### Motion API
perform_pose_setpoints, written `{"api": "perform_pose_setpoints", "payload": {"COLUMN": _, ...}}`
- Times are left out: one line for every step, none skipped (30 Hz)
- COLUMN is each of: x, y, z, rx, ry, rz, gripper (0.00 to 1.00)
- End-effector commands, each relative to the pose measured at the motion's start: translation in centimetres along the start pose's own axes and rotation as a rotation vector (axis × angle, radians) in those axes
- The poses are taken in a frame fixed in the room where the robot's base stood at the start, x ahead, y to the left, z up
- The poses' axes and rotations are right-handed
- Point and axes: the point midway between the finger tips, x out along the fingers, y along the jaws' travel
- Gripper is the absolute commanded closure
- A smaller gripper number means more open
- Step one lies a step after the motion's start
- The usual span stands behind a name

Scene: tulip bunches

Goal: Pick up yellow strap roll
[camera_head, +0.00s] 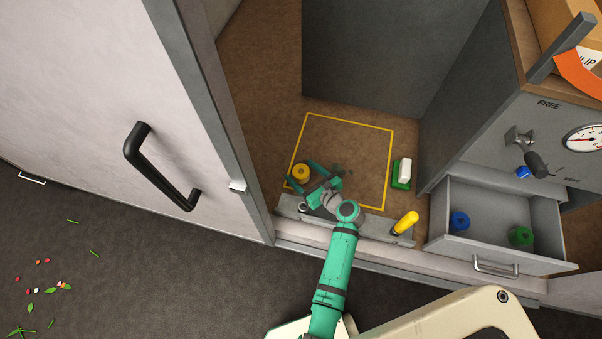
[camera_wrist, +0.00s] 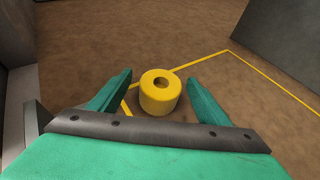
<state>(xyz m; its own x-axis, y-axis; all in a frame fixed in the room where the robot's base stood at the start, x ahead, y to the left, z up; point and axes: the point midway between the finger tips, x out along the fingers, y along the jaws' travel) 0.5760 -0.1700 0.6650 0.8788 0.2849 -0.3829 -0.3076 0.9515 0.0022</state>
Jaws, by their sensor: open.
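The yellow strap roll (camera_head: 301,173) stands on the brown floor at the left edge of a yellow outlined square. It is a short cylinder with a hole in its top. In the wrist view the roll (camera_wrist: 160,92) sits between the tips of my two green fingers, with a visible gap on each side. My gripper (camera_head: 306,175) is open and low over the floor at the roll, inside the doorway. In the wrist view my gripper (camera_wrist: 160,95) holds nothing.
A grey open drawer (camera_head: 488,213) at the right holds a blue roll (camera_head: 459,221) and a green roll (camera_head: 521,236). A door frame (camera_head: 215,110) rises at the left. The outlined square is mostly clear.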

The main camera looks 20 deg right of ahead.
Motion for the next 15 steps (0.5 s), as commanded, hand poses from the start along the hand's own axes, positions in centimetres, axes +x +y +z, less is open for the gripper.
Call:
{"api": "perform_pose_setpoints", "payload": {"x": 0.7, "y": 0.0, "z": 0.1, "rx": -0.001, "ry": -0.001, "rz": 0.001, "gripper": 0.29}}
{"api": "perform_pose_setpoints", "payload": {"x": 1.1, "y": -0.1, "z": 0.2, "rx": -0.001, "ry": -0.002, "rz": 0.000, "gripper": 0.29}}
{"api": "perform_pose_setpoints", "payload": {"x": 1.7, "y": -0.1, "z": 0.1, "rx": -0.001, "ry": -0.001, "rz": 0.001, "gripper": 0.29}}
{"api": "perform_pose_setpoints", "payload": {"x": 2.2, "y": -0.1, "z": 0.1, "rx": -0.001, "ry": -0.001, "rz": 0.002, "gripper": 0.29}}
{"api": "perform_pose_setpoints", "payload": {"x": 2.6, "y": -0.1, "z": 0.1, "rx": -0.002, "ry": -0.001, "rz": 0.002, "gripper": 0.29}}
{"api": "perform_pose_setpoints", "payload": {"x": 3.2, "y": -0.1, "z": 0.2, "rx": -0.002, "ry": -0.001, "rz": 0.001, "gripper": 0.29}}
{"api": "perform_pose_setpoints", "payload": {"x": 3.5, "y": -0.1, "z": 0.2, "rx": -0.003, "ry": -0.001, "rz": 0.001, "gripper": 0.29}}
{"api": "perform_pose_setpoints", "payload": {"x": 3.8, "y": -0.1, "z": 0.1, "rx": -0.002, "ry": 0.000, "rz": 0.002, "gripper": 0.29}}
{"api": "perform_pose_setpoints", "payload": {"x": 4.2, "y": -0.1, "z": 0.1, "rx": -0.002, "ry": 0.000, "rz": 0.002, "gripper": 0.29}}
{"api": "perform_pose_setpoints", "payload": {"x": 4.3, "y": -0.1, "z": 0.1, "rx": -0.003, "ry": 0.000, "rz": 0.001, "gripper": 0.29}}
{"api": "perform_pose_setpoints", "payload": {"x": 4.5, "y": -0.1, "z": 0.1, "rx": -0.003, "ry": -0.001, "rz": 0.000, "gripper": 0.29}}
{"api": "perform_pose_setpoints", "payload": {"x": 4.6, "y": -0.1, "z": 0.1, "rx": -0.003, "ry": -0.001, "rz": 0.000, "gripper": 0.29}}
{"api": "perform_pose_setpoints", "payload": {"x": 4.7, "y": -0.2, "z": 0.1, "rx": -0.003, "ry": -0.001, "rz": -0.001, "gripper": 0.29}}
{"api": "perform_pose_setpoints", "payload": {"x": 4.7, "y": -0.2, "z": 0.1, "rx": -0.003, "ry": -0.001, "rz": -0.001, "gripper": 0.29}}
{"api": "perform_pose_setpoints", "payload": {"x": 4.7, "y": -0.2, "z": 0.1, "rx": -0.003, "ry": 0.000, "rz": -0.001, "gripper": 0.29}}
